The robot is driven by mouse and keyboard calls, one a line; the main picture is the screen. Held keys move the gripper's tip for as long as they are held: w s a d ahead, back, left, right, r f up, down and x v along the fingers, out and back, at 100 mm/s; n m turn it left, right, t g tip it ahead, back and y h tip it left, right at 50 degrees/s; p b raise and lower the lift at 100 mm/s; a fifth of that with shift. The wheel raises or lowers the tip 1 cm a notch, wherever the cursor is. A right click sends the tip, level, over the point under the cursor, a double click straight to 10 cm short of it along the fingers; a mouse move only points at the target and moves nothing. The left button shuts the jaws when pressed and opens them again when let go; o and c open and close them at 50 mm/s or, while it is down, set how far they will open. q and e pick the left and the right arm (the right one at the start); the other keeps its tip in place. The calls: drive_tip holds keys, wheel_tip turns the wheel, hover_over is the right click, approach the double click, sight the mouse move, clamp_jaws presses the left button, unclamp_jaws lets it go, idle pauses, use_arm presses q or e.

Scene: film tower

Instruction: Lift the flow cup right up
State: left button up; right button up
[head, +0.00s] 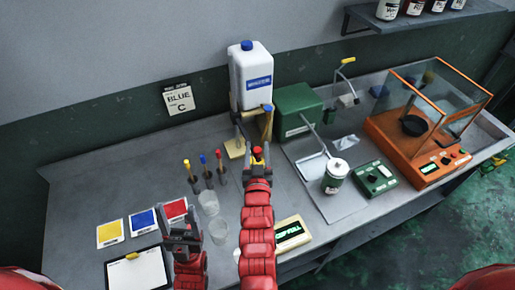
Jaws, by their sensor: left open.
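I cannot pick out the flow cup for certain. A brass-coloured upright piece (267,124) stands in front of the white jug, just beyond my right gripper, and may be part of it or its stand. My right gripper (257,153) is at the end of its raised red arm, in front of that piece. A small yellow part shows between its dark fingers; whether they grip it is unclear. My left gripper (180,238) is open over the front of the bench, left of the clear cups (208,203), well away from the brass piece.
The white jug (251,80) and green box (298,112) stand at the back. Three colour-topped tools (203,170), colour cards (143,222) and a clipboard (138,270) are left. A white-lidded can (335,178), green device (374,178) and orange glass-walled balance (410,150) are right.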

drive_tip(key=shift+w, duration=0.1)
clamp_jaws()
idle(1.1)
